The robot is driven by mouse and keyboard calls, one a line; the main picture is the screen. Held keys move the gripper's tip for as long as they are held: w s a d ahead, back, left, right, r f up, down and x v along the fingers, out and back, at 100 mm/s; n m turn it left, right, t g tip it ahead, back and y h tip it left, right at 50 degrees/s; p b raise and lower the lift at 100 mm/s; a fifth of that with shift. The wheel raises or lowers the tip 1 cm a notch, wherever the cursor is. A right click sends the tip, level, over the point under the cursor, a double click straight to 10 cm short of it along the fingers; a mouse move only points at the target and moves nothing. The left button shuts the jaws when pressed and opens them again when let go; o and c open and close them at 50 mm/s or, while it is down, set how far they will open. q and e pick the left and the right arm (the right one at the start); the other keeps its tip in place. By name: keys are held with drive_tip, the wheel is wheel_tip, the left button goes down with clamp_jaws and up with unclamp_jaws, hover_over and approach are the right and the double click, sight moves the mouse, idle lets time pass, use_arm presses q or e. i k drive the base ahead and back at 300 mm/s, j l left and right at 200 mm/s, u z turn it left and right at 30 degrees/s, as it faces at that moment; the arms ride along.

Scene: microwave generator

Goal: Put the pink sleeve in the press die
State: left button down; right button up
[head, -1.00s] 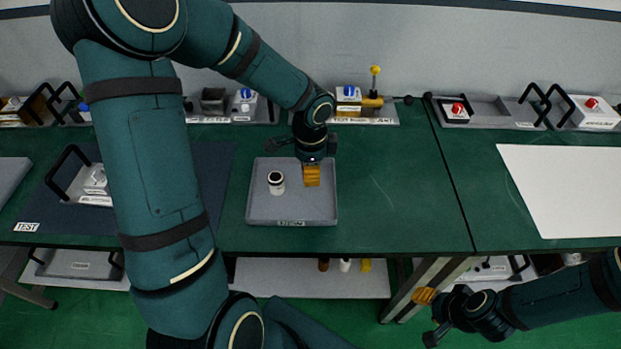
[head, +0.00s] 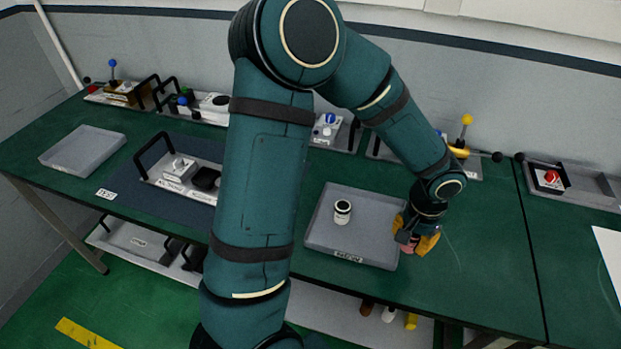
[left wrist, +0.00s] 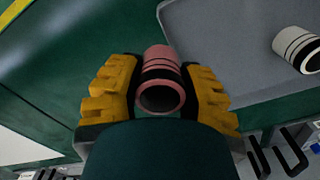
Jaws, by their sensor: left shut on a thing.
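The pink sleeve (left wrist: 162,62), a short hollow cylinder with dark bands, sits between the yellow fingers of my left gripper (left wrist: 165,95) in the left wrist view. In the head view my left gripper (head: 415,242) is shut on the sleeve (head: 408,247) at the right edge of the grey tray (head: 325,238). Only a little pink shows there. The press die is not clearly identifiable; a fixture with a yellow-knobbed lever (head: 466,122) stands at the back of the table. My right gripper is out of view.
A white sleeve with dark bands (head: 342,212) stands in the grey tray, also in the left wrist view (left wrist: 297,48). A fixture with a black handle (head: 182,170) sits on a dark mat at left. A red-button box (head: 551,178) is at back right. Green table right of the tray is clear.

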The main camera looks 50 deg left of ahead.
sight(207, 180)
drive_tip(key=k+j+z, duration=0.25)
drive_tip(key=k+j, duration=0.65)
drive_tip(key=j, duration=0.15)
drive_tip(key=k+j+z, duration=0.1)
drive_tip(key=j, duration=0.3)
drive_tip(key=k+j+z, duration=0.1)
drive_tip(key=k+j, duration=0.2)
drive_tip(key=j+z, duration=0.15)
drive_tip(key=j, duration=0.7)
drive_tip(key=k, duration=0.05)
